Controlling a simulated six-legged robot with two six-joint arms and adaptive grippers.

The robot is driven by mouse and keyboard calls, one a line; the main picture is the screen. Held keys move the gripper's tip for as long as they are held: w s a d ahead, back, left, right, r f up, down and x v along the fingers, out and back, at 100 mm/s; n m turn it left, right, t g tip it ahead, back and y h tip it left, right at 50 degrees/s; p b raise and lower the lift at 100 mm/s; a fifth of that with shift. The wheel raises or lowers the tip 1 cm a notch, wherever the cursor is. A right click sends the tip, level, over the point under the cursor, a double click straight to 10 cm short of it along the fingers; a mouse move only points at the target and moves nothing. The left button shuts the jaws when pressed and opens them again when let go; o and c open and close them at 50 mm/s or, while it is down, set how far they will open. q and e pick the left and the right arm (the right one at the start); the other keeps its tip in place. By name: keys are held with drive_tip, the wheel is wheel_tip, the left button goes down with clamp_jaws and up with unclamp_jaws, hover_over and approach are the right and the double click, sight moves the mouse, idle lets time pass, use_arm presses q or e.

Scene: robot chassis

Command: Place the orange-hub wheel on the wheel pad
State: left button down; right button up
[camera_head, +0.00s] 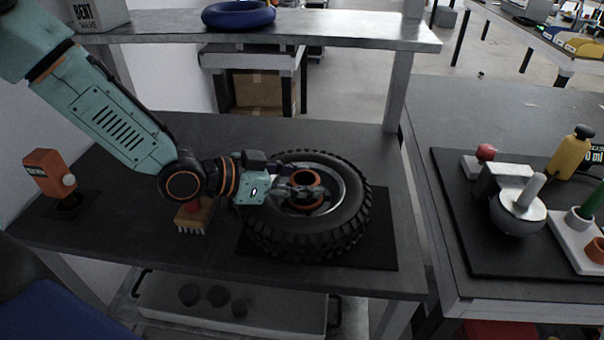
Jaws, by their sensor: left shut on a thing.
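The orange-hub wheel (345,223) is a black knobby tyre with a grey rim and an orange hub ring (306,180) at its middle. It lies flat over the black wheel pad (378,250) on the dark workbench. The pad shows at the wheel's right and front edges; whether the tyre touches it all round I cannot tell. My left gripper (297,187) reaches in from the left over the tyre and is shut on the orange hub. Its fingertips are partly hidden against the hub. My right gripper is not in view.
A brush with a wooden block (193,216) stands left of the wheel, partly behind my left arm. An orange device (50,175) stands at the bench's far left. A shelf with a blue ring (238,14) runs behind. A right-hand table holds a black mat (462,235) with tools.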

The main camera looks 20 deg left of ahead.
sight(277, 206)
use_arm(q)
drive_tip(key=shift+w+f, duration=0.15)
drive_tip(key=shift+f, duration=0.15)
drive_tip(key=shift+s+d+r, duration=0.3)
drive_tip(key=shift+s+r, duration=0.1)
drive_tip(key=shift+w+f, duration=0.1)
drive_tip(key=shift+f, duration=0.05)
drive_tip(key=c, duration=0.9)
unclamp_jaws()
drive_tip(key=shift+w+a+f, duration=0.1)
drive_tip(key=shift+a+f, duration=0.05)
drive_tip(key=shift+f, duration=0.2)
drive_tip(key=shift+o, duration=1.4)
drive_tip(key=shift+s+r, duration=0.2)
drive_tip(key=shift+s, duration=0.05)
drive_tip(key=shift+w, duration=0.15)
drive_tip(key=shift+a+r, duration=0.1)
drive_tip(key=shift+p+v, duration=0.85)
drive_tip(key=shift+v, duration=0.25)
drive_tip(key=shift+p+v, duration=0.9)
drive_tip(key=shift+p, duration=0.05)
drive_tip(key=shift+s+a+r+p, duration=0.4)
drive_tip(key=shift+s+r+p, duration=0.2)
drive_tip(key=shift+p, duration=0.4)
drive_tip(key=p+v, duration=0.5)
drive_tip(key=p, duration=0.3)
drive_tip(key=shift+a, duration=0.1)
drive_tip(key=shift+s+a+p, duration=0.25)
drive_tip(key=shift+s+p, duration=0.25)
drive_tip(key=shift+p, duration=0.2)
